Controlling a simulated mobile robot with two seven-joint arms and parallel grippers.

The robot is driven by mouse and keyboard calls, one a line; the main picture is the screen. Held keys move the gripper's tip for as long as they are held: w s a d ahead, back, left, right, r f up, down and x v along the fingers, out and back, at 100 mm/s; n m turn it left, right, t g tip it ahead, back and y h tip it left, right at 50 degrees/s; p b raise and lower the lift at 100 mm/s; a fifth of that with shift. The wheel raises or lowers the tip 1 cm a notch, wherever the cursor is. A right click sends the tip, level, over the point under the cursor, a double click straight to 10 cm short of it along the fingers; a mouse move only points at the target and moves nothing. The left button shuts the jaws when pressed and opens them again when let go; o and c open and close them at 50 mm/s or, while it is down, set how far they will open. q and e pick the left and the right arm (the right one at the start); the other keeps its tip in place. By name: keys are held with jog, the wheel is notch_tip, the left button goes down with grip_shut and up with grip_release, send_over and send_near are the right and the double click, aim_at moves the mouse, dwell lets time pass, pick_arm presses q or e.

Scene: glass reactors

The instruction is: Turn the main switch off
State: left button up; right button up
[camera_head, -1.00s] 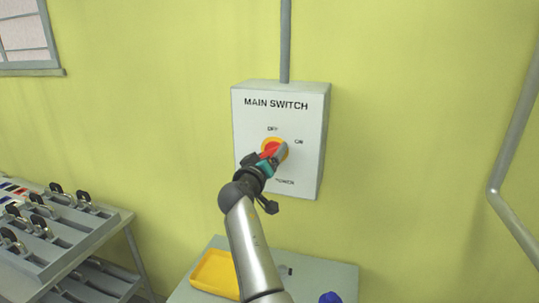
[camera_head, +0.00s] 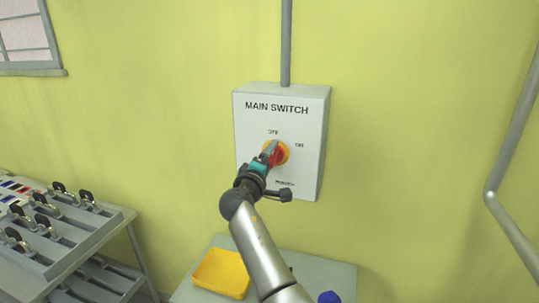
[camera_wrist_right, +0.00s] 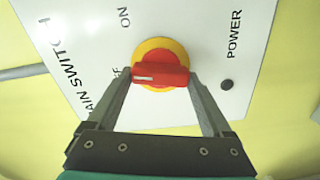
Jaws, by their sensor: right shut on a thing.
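The knob's white mark (camera_wrist_right: 144,78) faces the OFF label, which a finger partly hides. The round POWER lamp (camera_wrist_right: 227,84) looks dark. My left gripper is not in view.
A grey table with a yellow tray (camera_head: 222,273) and a blue object (camera_head: 329,297) stands below the box. A rack (camera_head: 60,230) with several black-handled clips is at the left. A grey pipe (camera_head: 505,165) runs down the wall at the right.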

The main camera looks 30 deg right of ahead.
jog(key=shift+n+p, duration=0.5)
jog(key=shift+n, duration=0.8)
jog(key=o, duration=1.1)
jog(key=shift+o, duration=0.2)
jog(key=shift+s+a, duration=0.15)
jog(key=shift+a, duration=0.1)
jog(key=p+v, duration=0.3)
jog(key=v, duration=1.1)
jog(key=shift+s+p, duration=0.3)
jog(key=shift+a, duration=0.1)
